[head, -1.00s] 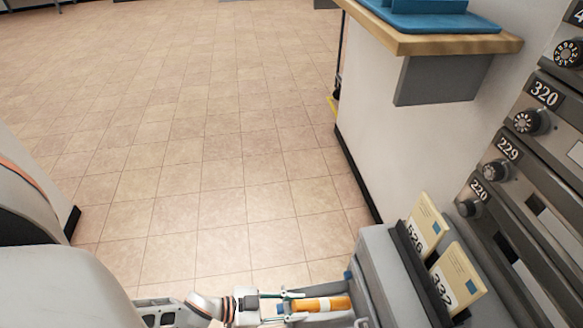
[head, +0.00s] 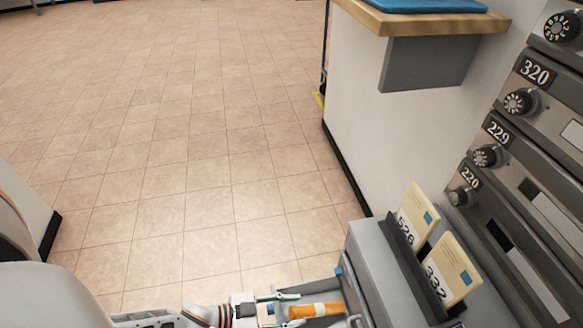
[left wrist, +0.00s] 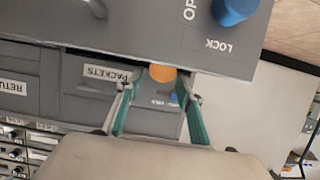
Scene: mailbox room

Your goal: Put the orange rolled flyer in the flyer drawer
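The orange rolled flyer (head: 315,310) lies lengthwise at the bottom of the head view, its right end close to the grey cabinet (head: 362,262). My left gripper (head: 284,308), with green fingers, is at the flyer's left end. In the left wrist view the flyer shows as an orange end (left wrist: 163,73) just beyond and between the spread fingertips (left wrist: 161,84), with gaps at both sides. An open grey drawer (left wrist: 150,122) seems to lie below it; its label is too small to read. Whether the flyer rests on the drawer floor is unclear. My right gripper is out of view.
Numbered mailboxes (head: 535,72) line the right. Drawers marked PACKETS (left wrist: 107,73) and RETURN (left wrist: 14,88) show in the wrist view. Open tiled floor (head: 190,150) lies to the left.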

